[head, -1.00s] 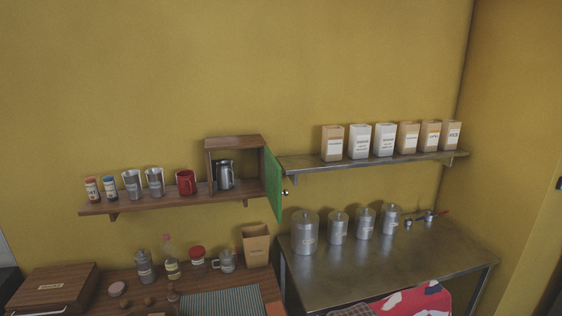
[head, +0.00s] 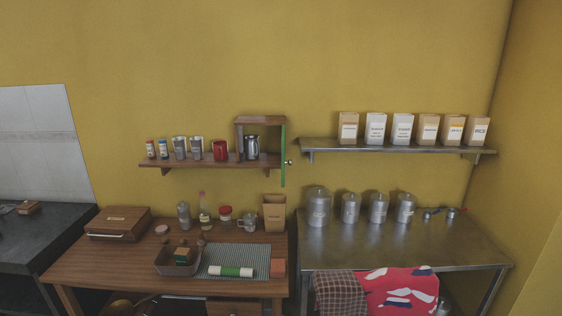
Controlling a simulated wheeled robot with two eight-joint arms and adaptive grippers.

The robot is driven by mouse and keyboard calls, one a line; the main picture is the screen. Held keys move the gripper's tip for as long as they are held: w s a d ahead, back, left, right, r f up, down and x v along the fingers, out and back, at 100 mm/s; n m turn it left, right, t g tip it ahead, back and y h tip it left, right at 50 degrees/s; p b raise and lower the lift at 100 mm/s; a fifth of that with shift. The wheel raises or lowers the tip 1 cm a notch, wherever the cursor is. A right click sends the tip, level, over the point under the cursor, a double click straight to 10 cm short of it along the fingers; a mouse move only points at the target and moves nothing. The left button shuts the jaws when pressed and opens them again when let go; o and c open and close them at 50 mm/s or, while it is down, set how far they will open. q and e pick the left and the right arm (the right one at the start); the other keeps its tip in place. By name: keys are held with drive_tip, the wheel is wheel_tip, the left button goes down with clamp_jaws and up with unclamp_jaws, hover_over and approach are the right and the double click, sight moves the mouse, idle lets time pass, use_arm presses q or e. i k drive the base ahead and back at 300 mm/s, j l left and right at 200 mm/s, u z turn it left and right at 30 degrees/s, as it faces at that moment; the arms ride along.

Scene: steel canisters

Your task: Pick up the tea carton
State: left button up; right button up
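Several cartons with printed labels stand upright in a row on the steel wall shelf (head: 400,149) at the right. They include a tan carton (head: 348,128) at the left end, white cartons such as this one (head: 375,128), and a tan carton (head: 478,131) at the right end. A larger brown carton (head: 274,215) stands at the back of the wooden table (head: 130,257). The labels are too small to read surely, so I cannot tell which one is the tea carton. Neither of my grippers is in view.
Steel canisters (head: 318,209) stand on the steel table (head: 400,248) below the shelf, with cloths (head: 390,290) over its front edge. A wooden shelf (head: 210,162) holds cups and an open cabinet (head: 260,121). A grey tray (head: 178,268) sits on the wooden table.

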sight(183, 256)
drive_tip(key=k+l+u, duration=0.15)
drive_tip(key=l, duration=0.25)
drive_tip(key=k+l+u, duration=0.1)
drive_tip(key=l, duration=0.3)
drive_tip(key=k+l+u, duration=0.15)
drive_tip(key=l, duration=0.25)
drive_tip(key=k+l+u, duration=0.1)
drive_tip(key=l, duration=0.3)
drive_tip(key=i+j+u, duration=0.15)
drive_tip(key=j, duration=0.15)
drive_tip(key=i+j+u, duration=0.15)
drive_tip(key=j, duration=0.15)
drive_tip(key=j+u, duration=0.15)
drive_tip(key=j, duration=0.15)
drive_tip(key=i+j+u, duration=0.25)
drive_tip(key=i, duration=0.2)
drive_tip(key=i+j+u, duration=0.15)
drive_tip(key=i+u, duration=0.15)
drive_tip(key=i, duration=0.2)
drive_tip(key=i+z, duration=0.6)
drive_tip(key=z, duration=0.25)
drive_tip(key=i+j+z, duration=0.2)
drive_tip(key=z, duration=0.2)
drive_tip(key=i+j+z, duration=0.1)
drive_tip(key=i+z, duration=0.25)
drive_tip(key=i+j+z, duration=0.15)
drive_tip(key=i+z, duration=0.2)
